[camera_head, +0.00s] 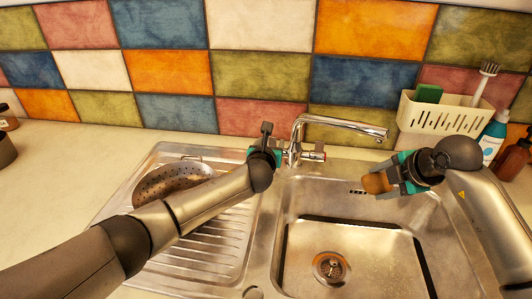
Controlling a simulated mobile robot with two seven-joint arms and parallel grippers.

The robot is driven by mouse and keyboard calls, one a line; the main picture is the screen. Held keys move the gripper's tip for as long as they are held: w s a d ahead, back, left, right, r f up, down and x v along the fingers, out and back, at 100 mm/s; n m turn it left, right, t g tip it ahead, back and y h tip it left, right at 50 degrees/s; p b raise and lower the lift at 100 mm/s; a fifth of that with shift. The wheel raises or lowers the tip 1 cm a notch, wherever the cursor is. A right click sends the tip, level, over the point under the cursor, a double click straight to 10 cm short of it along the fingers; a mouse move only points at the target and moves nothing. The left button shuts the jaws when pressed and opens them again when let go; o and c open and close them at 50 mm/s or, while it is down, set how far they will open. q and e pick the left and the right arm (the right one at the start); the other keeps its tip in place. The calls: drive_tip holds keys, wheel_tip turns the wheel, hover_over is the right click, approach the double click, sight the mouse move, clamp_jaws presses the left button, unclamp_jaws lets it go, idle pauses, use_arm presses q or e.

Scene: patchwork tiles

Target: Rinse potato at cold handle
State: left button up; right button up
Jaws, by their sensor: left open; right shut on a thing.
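The brown potato (375,183) is held in my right gripper (383,183), above the right side of the sink basin. The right gripper is shut on it. The chrome faucet (340,122) stands behind the basin, its spout reaching to the right over the back of the sink. A handle (318,152) with a little red shows at the right of the faucet body. My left gripper (267,140) is open beside the left side of the faucet, and the handle on that side is mostly hidden by it. I cannot tell whether it touches the handle. No water stream shows.
The sink basin (384,262) is empty, with a drain (329,267) at its bottom. A metal colander (172,180) sits on the drainboard (212,247) at left. A white caddy (436,117) with a green sponge and brush stands at back right, beside bottles (491,139).

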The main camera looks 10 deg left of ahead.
use_arm(q)
drive_tip(key=v, duration=0.7)
drive_tip(key=shift+s, duration=0.3)
drive_tip(key=shift+r, duration=0.1)
use_arm(e)
drive_tip(key=shift+s+d+p, duration=0.2)
drive_tip(key=shift+s+p, duration=0.2)
drive_tip(key=shift+s, duration=0.25)
drive_tip(key=shift+s+d+p, duration=0.15)
drive_tip(key=shift+s+p, duration=0.2)
drive_tip(key=shift+s, duration=0.3)
use_arm(q)
drive_tip(key=shift+r+p, duration=0.95)
drive_tip(key=shift+r, duration=0.7)
use_arm(e)
drive_tip(key=shift+s+d, duration=0.25)
drive_tip(key=shift+s, duration=0.6)
drive_tip(key=shift+s+d, duration=0.2)
drive_tip(key=shift+s, duration=0.7)
drive_tip(key=shift+s+d, duration=0.25)
drive_tip(key=shift+s, duration=0.6)
